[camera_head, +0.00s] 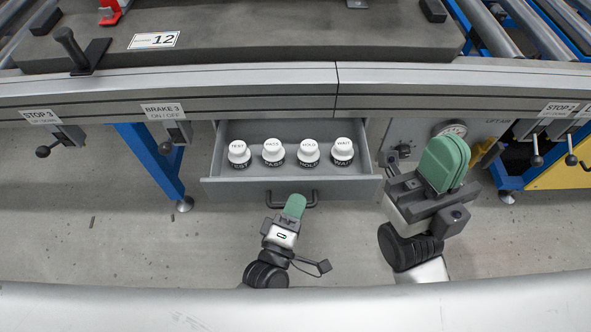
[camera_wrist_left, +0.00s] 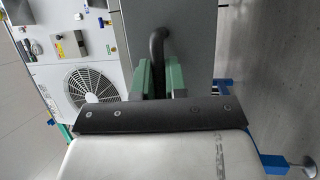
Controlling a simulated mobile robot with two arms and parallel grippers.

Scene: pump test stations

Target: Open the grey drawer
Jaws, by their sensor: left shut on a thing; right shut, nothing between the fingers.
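The grey drawer (camera_head: 230,188) is pulled out below the work table in the head view, and its inside shows. A dark bar handle (camera_head: 313,198) is on its front. My left gripper (camera_head: 296,203) is at the handle, shut on it. In the left wrist view the green fingers of my left gripper (camera_wrist_left: 159,82) close around the dark handle (camera_wrist_left: 157,45), with the grey drawer front (camera_wrist_left: 190,30) behind. My right gripper (camera_head: 444,163) is shut and empty, raised to the right of the drawer.
Several white knobs with black labelled bases, such as the TEST one (camera_head: 239,154), stand in the drawer. A dark slab (camera_head: 250,38) lies on the table above. A gauge (camera_head: 452,129) and blue legs (camera_head: 150,160) flank the drawer. Levers (camera_head: 58,142) hang from the table edge.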

